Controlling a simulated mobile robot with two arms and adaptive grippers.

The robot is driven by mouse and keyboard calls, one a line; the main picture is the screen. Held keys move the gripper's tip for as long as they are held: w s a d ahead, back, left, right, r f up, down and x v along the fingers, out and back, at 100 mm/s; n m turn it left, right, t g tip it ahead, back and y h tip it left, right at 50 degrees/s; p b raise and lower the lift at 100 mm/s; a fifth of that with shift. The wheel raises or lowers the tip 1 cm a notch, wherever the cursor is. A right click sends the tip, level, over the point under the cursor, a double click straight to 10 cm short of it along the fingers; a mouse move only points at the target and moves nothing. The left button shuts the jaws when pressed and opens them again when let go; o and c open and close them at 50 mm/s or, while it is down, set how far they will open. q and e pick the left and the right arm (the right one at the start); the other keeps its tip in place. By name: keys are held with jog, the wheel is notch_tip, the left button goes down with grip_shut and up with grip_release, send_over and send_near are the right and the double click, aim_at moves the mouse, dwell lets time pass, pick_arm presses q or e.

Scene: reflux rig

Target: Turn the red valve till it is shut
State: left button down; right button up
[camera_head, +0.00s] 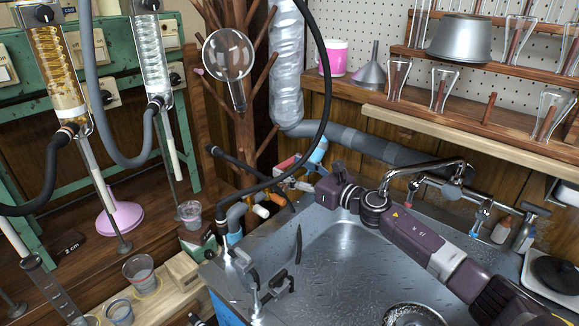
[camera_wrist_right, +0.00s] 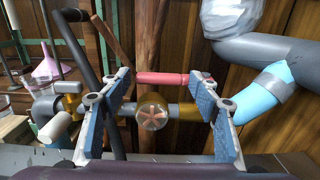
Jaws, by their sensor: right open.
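The red valve's bar-shaped handle (camera_wrist_right: 163,77) lies crosswise in the right wrist view, above a round clear knob-like end (camera_wrist_right: 152,116) on a brass-coloured body (camera_wrist_right: 186,112). In the head view the red part (camera_head: 287,162) shows small beside a light-blue pipe piece (camera_head: 318,152). My right gripper (camera_wrist_right: 159,82) is open, one finger on each side of the valve. It holds nothing. Whether a fingertip touches the handle I cannot tell. In the head view the right gripper (camera_head: 300,174) reaches the valve from over the sink and partly hides it. My left gripper is not in view.
A metal sink (camera_head: 350,255) lies under my right arm. A black hose (camera_head: 322,110) loops above the valve. A grey duct (camera_head: 375,148) runs behind. A valve with orange and white parts (camera_head: 262,209) sits left of the gripper. A chrome tap (camera_head: 425,170) stands close to my arm.

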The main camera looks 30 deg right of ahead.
jog(key=shift+w+a, duration=0.15)
jog(key=shift+w, duration=0.3)
jog(key=shift+c, duration=0.6)
jog(key=c, duration=1.2)
jog(key=shift+f, duration=0.1)
jog(key=shift+c, duration=0.6)
